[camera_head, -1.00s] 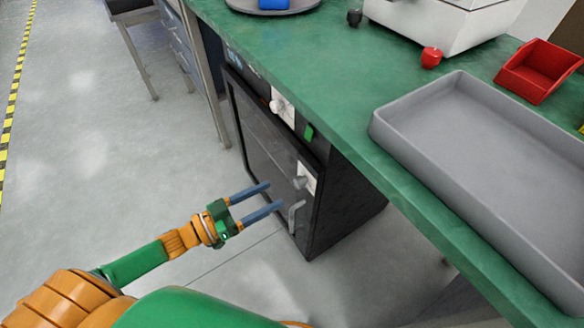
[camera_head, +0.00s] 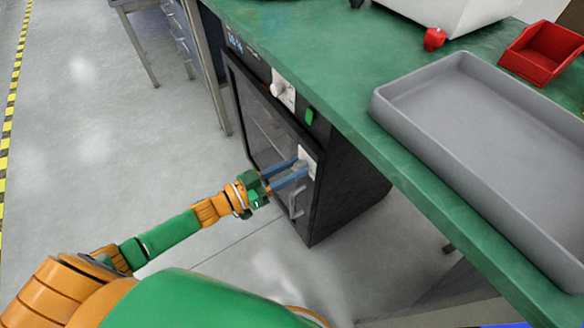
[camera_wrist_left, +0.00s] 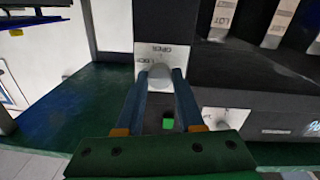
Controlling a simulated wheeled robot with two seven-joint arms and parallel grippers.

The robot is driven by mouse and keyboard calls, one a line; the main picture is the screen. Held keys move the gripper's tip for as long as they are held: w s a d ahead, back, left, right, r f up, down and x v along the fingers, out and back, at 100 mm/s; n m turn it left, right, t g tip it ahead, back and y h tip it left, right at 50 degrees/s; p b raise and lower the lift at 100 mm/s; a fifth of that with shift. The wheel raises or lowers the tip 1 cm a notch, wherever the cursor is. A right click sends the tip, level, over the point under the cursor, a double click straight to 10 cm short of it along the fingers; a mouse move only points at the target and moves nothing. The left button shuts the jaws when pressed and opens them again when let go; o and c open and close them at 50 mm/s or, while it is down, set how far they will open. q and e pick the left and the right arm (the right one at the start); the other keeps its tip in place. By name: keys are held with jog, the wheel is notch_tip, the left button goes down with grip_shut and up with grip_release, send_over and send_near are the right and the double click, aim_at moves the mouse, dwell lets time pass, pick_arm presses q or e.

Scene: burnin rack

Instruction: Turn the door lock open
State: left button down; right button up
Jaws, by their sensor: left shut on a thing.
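The door lock is a grey knob (camera_wrist_left: 160,72) on a white plate (camera_wrist_left: 178,52) marked with lettering, part of which reads LOCK. The plate also shows in the head view (camera_head: 308,158), on the right side of the black cabinet's front door (camera_head: 262,125). My left gripper (camera_head: 299,168) reaches the plate from the left, its blue fingers shut on the knob. In the left wrist view the two fingertips (camera_wrist_left: 161,75) lie on either side of the knob. The fingers hide part of the knob in the head view. My right gripper is not in view.
A door handle (camera_head: 297,204) sits just below the lock. A second white plate with a knob (camera_head: 282,90) and a green button (camera_head: 309,116) are above. The green bench (camera_head: 350,120) overhangs the cabinet and carries a grey tray (camera_head: 384,105) and a red bin (camera_head: 540,55).

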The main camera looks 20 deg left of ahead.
pick_arm(q)
jog(key=shift+m, duration=0.4)
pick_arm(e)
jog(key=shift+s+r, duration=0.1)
pick_arm(q)
jog(key=shift+m+p, duration=0.4)
jog(key=shift+m, duration=0.7)
jog(key=m, duration=0.5)
jog(key=shift+p, duration=0.35)
jog(key=m, duration=0.4)
jog(key=shift+m+y, duration=0.3)
jog(key=m, duration=0.3)
jog(key=shift+m, duration=0.8)
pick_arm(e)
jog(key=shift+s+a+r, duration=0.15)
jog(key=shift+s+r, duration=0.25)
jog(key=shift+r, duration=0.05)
pick_arm(q)
jog(key=shift+m, duration=0.3)
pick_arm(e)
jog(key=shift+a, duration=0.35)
